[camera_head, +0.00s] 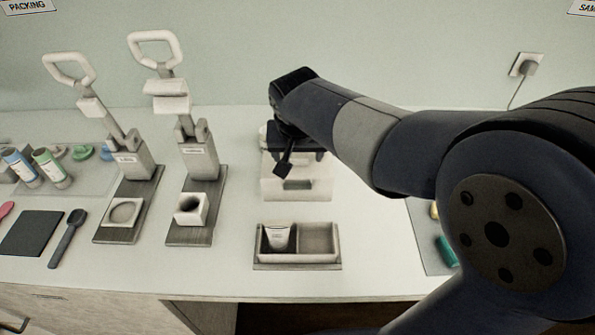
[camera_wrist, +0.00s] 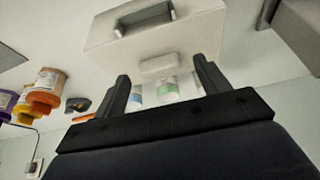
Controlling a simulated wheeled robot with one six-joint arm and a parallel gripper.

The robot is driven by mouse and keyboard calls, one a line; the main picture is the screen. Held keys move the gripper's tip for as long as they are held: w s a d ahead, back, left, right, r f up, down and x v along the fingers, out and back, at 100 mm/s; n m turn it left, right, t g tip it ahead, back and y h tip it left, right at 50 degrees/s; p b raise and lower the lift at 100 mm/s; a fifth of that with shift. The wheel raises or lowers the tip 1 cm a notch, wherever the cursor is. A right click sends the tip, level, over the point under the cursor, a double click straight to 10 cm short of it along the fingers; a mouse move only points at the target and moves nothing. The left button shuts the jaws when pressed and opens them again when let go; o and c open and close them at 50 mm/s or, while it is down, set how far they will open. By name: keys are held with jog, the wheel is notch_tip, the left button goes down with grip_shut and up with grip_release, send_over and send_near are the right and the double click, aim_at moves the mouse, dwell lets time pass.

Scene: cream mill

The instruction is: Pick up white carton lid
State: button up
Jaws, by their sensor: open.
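My gripper (camera_wrist: 160,68) is open, its two dark fingers spread apart in the wrist view. A small white rounded block (camera_wrist: 158,65) shows between the fingertips, with no visible contact; it may be the white carton lid, but I cannot be sure. It appears against the edge of a large white box (camera_wrist: 100,34) with a dark slot. In the head view my gripper (camera_head: 292,153) is over the back of that white box (camera_head: 318,187) and hides part of it. White tubes with a blue label (camera_wrist: 136,96) and a green label (camera_wrist: 166,90) show past the block.
A two-compartment tray (camera_head: 296,266) in front holds a small white tapered container (camera_head: 278,236) on its left. Two lever presses (camera_head: 128,165) (camera_head: 197,157) stand to the left. Bare white counter lies between the presses and the tray. A wall socket (camera_head: 525,65) is at the right.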

jog(key=shift+w+f, duration=0.2)
jog(key=shift+f, duration=0.45)
jog(key=shift+c, duration=0.4)
jog(key=c, duration=1.2)
